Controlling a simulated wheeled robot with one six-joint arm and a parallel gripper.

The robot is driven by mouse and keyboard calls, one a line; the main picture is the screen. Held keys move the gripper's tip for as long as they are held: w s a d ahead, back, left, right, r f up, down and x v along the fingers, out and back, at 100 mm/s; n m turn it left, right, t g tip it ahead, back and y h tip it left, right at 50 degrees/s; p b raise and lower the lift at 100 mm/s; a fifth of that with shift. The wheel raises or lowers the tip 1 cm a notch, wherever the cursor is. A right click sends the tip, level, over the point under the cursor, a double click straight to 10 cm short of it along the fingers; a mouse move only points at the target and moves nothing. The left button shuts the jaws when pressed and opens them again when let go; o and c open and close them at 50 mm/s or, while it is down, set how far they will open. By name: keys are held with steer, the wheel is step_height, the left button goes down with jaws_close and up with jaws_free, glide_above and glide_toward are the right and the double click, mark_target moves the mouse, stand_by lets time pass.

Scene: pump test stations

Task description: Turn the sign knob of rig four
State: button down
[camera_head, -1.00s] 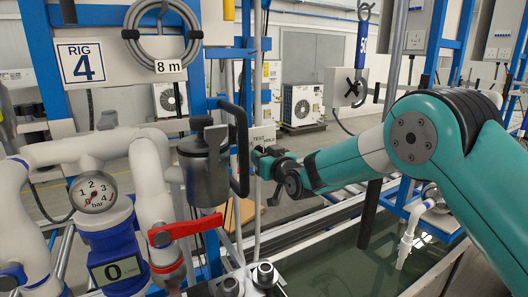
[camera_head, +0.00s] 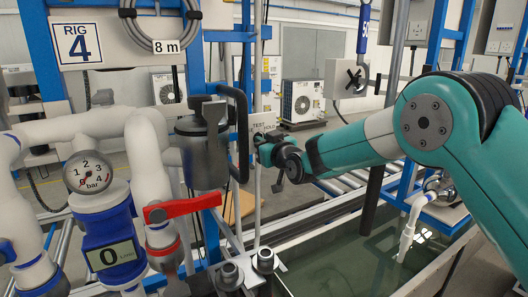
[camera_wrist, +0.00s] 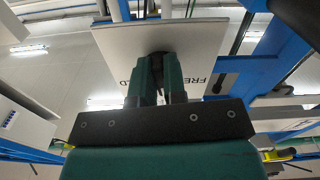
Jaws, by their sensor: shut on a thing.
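The rig four plate (camera_head: 76,44) hangs at the upper left in the head view. My gripper (camera_wrist: 158,82) is shut on the sign knob, which the fingers mostly hide.
A dark canister with a handle (camera_head: 203,150) stands close left of my gripper. A red valve lever (camera_head: 183,208), a gauge (camera_head: 88,173) and white pipes fill the left. A water tank (camera_head: 335,262) lies below my arm. A blue post (camera_head: 195,70) stands behind the canister.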

steer(key=n+b, duration=0.1)
steer(key=b, duration=0.2)
steer(key=n+b, duration=0.2)
steer(key=b, duration=0.1)
steer(key=shift+d+f, duration=0.1)
steer(key=shift+f, duration=0.25)
steer(key=n+b, duration=0.2)
steer(key=b, duration=0.1)
steer(key=n+b, duration=0.1)
steer(key=shift+w+d+r+n+b, duration=0.1)
steer(key=shift+r+n+b, duration=0.2)
steer(key=shift+b, duration=0.1)
steer(key=shift+r+n+b, duration=0.1)
steer(key=shift+n+b, duration=0.35)
steer(key=shift+n, duration=0.05)
steer(key=shift+r, duration=0.1)
steer(key=c, duration=1.2)
jaws_free()
steer(key=b+v, duration=0.7)
steer(key=v, duration=1)
steer(key=shift+d, duration=0.15)
